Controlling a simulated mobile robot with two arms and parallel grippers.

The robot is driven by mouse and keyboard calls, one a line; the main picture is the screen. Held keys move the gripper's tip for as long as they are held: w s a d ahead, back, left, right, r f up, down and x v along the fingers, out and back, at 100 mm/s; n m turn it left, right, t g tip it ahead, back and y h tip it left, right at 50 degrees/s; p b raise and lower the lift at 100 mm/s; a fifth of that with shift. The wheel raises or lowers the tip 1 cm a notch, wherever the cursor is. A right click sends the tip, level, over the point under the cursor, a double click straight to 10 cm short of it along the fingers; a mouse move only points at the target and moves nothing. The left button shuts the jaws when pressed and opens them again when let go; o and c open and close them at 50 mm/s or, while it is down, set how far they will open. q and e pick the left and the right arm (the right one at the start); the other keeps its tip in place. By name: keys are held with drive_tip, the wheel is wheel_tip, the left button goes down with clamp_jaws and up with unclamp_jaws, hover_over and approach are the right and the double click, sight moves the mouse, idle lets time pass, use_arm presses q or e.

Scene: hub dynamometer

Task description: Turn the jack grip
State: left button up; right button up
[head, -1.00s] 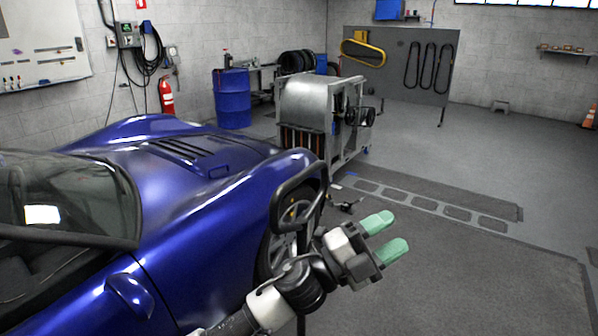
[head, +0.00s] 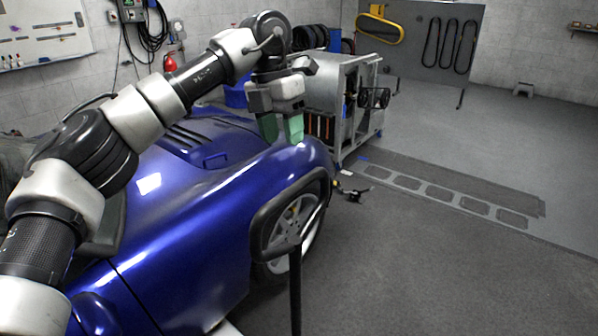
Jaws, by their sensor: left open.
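The jack grip (head: 258,230) is a black loop on top of an upright black pole (head: 295,290), in the lower middle of the head view, in front of the blue car's front wheel. My left gripper (head: 281,129) hangs with its green fingers pointing down, in front of the car's front end. It is higher in the picture than the jack grip and apart from it. Its fingers are parted and nothing shows between them. The foot of the pole is cut off by the picture's lower edge. My right gripper is not in view.
The blue car (head: 200,225) fills the left, close behind the grip. A metal machine on a frame (head: 330,90) stands beyond the car's nose. A small dark item (head: 352,191) lies on the floor near the wheel. The grey floor (head: 440,270) to the right is open.

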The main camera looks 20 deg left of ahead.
sight(290, 188)
use_arm(q)
drive_tip(key=s+f, duration=0.1)
drive_tip(key=f, duration=0.1)
drive_tip(key=s+d+f+p, duration=0.1)
drive_tip(key=s+f, duration=0.1)
drive_tip(key=shift+f, duration=0.15)
drive_tip(key=f, duration=0.3)
drive_tip(key=shift+w+d+f+p, duration=0.15)
drive_tip(key=shift+w+d+p, duration=0.15)
drive_tip(key=shift+p, duration=0.05)
drive_tip(key=shift+d+f, duration=0.15)
drive_tip(key=shift+f, duration=0.6)
drive_tip(key=shift+s+d+f, duration=0.1)
drive_tip(key=shift+s+f, duration=0.05)
drive_tip(key=shift+f, duration=0.1)
drive_tip(key=shift+c, duration=0.9)
drive_tip(key=c, duration=0.5)
drive_tip(key=shift+c, duration=1.1)
clamp_jaws()
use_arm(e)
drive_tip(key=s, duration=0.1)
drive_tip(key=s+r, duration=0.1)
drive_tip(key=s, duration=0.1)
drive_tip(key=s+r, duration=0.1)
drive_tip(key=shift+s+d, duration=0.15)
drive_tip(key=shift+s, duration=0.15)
